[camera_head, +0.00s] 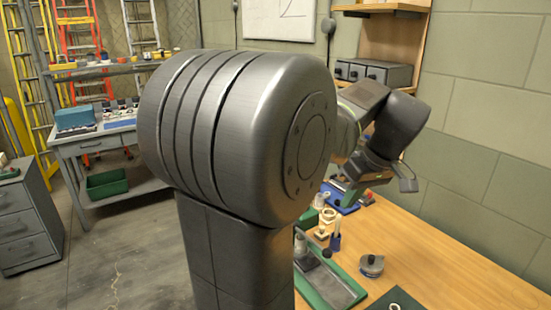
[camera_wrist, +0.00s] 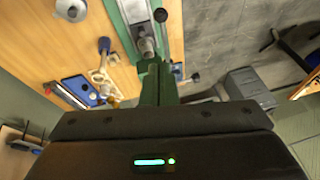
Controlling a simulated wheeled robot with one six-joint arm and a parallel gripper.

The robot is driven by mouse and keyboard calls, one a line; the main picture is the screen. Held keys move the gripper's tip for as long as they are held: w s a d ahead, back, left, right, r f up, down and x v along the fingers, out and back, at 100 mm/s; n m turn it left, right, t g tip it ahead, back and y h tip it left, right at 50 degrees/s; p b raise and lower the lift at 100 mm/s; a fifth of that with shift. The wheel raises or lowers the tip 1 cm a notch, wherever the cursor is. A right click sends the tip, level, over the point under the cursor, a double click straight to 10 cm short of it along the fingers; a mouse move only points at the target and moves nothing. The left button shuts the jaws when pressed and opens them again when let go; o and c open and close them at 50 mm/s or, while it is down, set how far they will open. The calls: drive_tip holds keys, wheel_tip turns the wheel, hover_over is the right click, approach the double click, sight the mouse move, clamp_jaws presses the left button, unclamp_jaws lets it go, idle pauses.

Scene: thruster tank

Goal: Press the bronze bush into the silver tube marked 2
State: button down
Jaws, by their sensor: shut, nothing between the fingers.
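My gripper (camera_wrist: 158,80) is shut and empty, with its green fingers together in the wrist view. In the head view it shows beyond my arm (camera_head: 352,188), above the far part of the wooden bench. A silver cylindrical part (camera_wrist: 146,45) lies in line with the fingertips in the wrist view, at the end of a green-edged fixture (camera_wrist: 119,22). The fixture also shows in the head view (camera_head: 345,293). I cannot tell whether this part is a tube, and no number marks are legible. I cannot make out the bronze bush for certain.
A blue tray (camera_wrist: 80,88) with small parts, a pale wooden holder (camera_wrist: 101,80) and a dark blue cylinder (camera_wrist: 104,45) stand beside the fixture. Black knobs (camera_wrist: 160,15) stick up near it. A grey round piece (camera_head: 371,265) sits on the bench; bare wood (camera_head: 450,270) lies right of it.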

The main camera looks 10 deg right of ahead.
drive_tip(key=shift+s+x, duration=0.2)
drive_tip(key=shift+x, duration=1.75)
drive_tip(key=shift+s+x, duration=0.2)
drive_tip(key=shift+x, duration=1.8)
drive_tip(key=shift+s+x, duration=0.2)
drive_tip(key=shift+x, duration=1.75)
drive_tip(key=shift+f, duration=0.15)
drive_tip(key=shift+a, duration=0.1)
